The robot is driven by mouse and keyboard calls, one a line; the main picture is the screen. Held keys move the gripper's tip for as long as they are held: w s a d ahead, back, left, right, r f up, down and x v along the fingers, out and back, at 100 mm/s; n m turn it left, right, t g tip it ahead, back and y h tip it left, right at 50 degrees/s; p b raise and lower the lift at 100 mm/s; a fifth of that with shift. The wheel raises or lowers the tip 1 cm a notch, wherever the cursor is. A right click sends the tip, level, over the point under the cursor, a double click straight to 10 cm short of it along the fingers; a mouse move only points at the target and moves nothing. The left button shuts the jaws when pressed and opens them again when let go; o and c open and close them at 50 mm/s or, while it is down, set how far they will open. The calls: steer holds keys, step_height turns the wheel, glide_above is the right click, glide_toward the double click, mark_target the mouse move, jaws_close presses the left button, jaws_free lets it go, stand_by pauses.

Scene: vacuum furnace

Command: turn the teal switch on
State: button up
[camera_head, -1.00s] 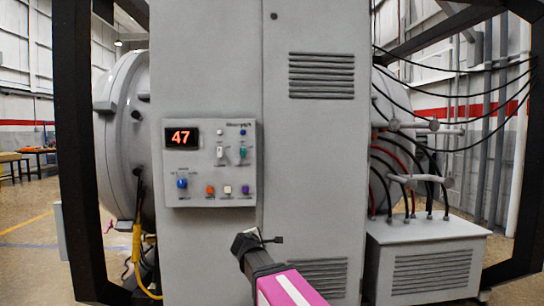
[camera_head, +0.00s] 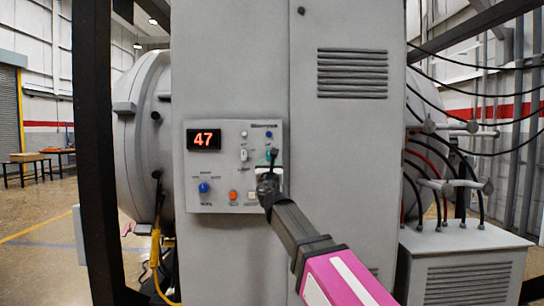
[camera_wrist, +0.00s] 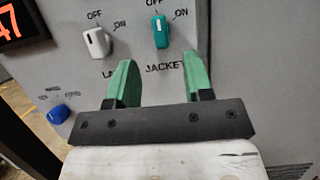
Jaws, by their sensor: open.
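The teal switch (camera_wrist: 161,32) is on the grey control panel (camera_wrist: 230,75), above the word JACKET. Its upper end points up toward OFF, with ON to its right. In the head view the teal switch (camera_head: 268,156) is partly hidden by my gripper (camera_head: 269,168). In the wrist view my gripper (camera_wrist: 160,78) is open and empty. Its two green fingers point at the panel, with their tips just below the switch and spread to either side of it. I see no contact with the switch.
A white switch (camera_wrist: 97,42) sits left of the teal one, also pointing toward OFF. A blue knob (camera_head: 204,188), an orange button (camera_head: 233,195) and a red 47 display (camera_head: 204,139) share the panel (camera_head: 220,165). Bare cabinet front (camera_head: 340,160) lies to the right.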

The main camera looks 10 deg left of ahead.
mark_target(269, 154)
steer(key=x, duration=0.9)
steer(key=shift+f, duration=0.1)
jaws_close()
